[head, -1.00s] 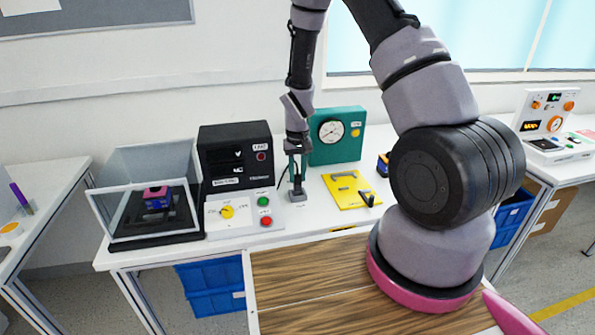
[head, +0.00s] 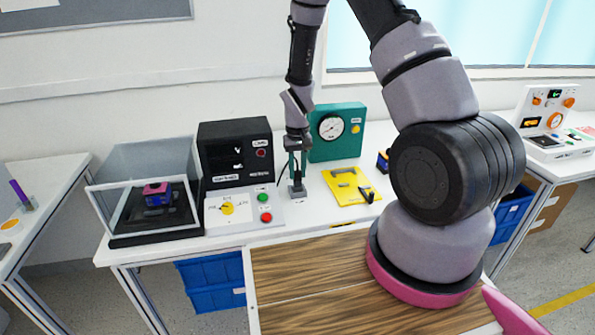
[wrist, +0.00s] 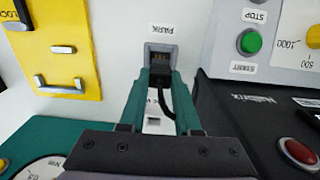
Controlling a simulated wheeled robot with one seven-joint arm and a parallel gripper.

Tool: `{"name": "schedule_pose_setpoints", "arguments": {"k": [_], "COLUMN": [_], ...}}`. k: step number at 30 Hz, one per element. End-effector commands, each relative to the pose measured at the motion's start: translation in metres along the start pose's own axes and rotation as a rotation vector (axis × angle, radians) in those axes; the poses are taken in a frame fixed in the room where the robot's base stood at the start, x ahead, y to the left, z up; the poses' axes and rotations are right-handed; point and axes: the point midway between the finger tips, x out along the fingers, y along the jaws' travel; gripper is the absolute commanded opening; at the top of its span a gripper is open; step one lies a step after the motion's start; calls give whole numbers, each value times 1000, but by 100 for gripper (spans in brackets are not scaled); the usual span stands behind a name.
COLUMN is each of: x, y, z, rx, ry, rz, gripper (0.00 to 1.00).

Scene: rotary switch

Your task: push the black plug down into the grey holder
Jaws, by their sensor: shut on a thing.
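The grey holder (wrist: 160,49) stands on the white bench below a PARK label in the wrist view. In the head view the holder (head: 298,191) is small, in front of the teal gauge box. The black plug (wrist: 159,68) sits at the holder's opening, with a black cable curving back from it. My gripper (wrist: 160,78) has its teal fingers on both sides of the plug and is shut on it. In the head view my gripper (head: 297,161) points down, directly over the holder. How deep the plug sits is hard to tell.
A control panel (head: 241,217) with a yellow knob and green and red buttons lies left of the holder, before a black instrument (head: 236,160). The teal gauge box (head: 338,132) stands behind. A yellow plate (head: 349,187) lies to the right. A clear case (head: 148,195) is far left.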

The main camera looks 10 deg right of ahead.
Motion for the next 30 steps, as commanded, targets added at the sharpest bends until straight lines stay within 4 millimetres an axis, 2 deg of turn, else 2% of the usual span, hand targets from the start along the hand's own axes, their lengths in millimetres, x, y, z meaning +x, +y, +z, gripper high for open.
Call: {"name": "schedule_pose_setpoints", "arguments": {"k": [14,30], "x": [1,13], "y": [0,0], "z": [0,0], "rx": [0,1], "ry": [0,-1], "rz": [0,0], "gripper": [0,0]}}
